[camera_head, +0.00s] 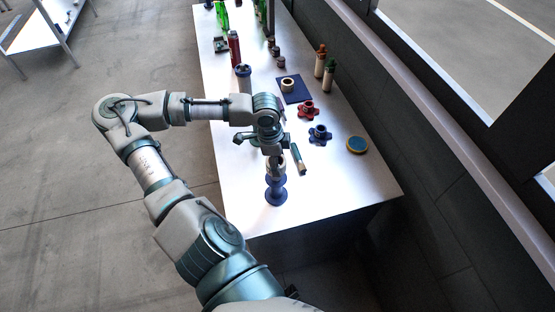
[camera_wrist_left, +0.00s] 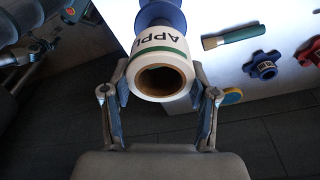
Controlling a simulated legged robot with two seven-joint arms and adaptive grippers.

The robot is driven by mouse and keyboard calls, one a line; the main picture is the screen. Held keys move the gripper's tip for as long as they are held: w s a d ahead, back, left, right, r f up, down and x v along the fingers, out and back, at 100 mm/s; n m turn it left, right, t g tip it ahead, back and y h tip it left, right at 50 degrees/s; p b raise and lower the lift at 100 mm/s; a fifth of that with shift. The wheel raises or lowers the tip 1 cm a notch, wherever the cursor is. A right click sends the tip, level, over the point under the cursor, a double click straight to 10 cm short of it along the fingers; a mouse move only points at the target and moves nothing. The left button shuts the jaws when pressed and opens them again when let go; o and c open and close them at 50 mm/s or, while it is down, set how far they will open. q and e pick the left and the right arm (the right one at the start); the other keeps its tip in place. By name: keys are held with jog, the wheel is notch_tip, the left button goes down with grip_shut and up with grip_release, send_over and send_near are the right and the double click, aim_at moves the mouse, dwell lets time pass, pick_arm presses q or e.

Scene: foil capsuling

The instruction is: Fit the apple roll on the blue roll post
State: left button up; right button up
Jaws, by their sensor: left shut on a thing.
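The apple roll (camera_wrist_left: 150,62) is a white roll with a green stripe, dark lettering and a brown core. My left gripper (camera_wrist_left: 162,90) is shut on it, one finger at each side, with the open core facing the wrist camera. In the head view, my left gripper (camera_head: 274,153) points down at the table's near end. The blue roll post (camera_head: 276,196) stands directly below, with a round base and a wider blue part higher up. Its blue part also shows behind the roll in the wrist view (camera_wrist_left: 162,14). I cannot tell whether the roll is around the post. My right gripper is not in view.
A green-handled brush (camera_head: 298,158) lies close to the right of the gripper. A blue knob (camera_head: 319,134), a red knob (camera_head: 308,108) and a round tin (camera_head: 357,145) are farther right. A blue-topped canister (camera_head: 243,78) and bottles stand behind. The table's near right corner is clear.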

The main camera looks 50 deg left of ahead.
pick_arm(q)
jog(key=shift+f+b, duration=0.55)
jog(key=shift+f, duration=1.85)
jog(key=o, duration=1.2)
jog(key=r, duration=0.4)
jog(key=a+r, duration=0.1)
jog(key=r, duration=0.3)
jog(key=s+r, duration=0.1)
jog(key=r, duration=0.2)
jog(key=shift+s+a+r, duration=0.1)
jog(key=shift+a+r, duration=0.05)
jog(key=shift+r, duration=0.25)
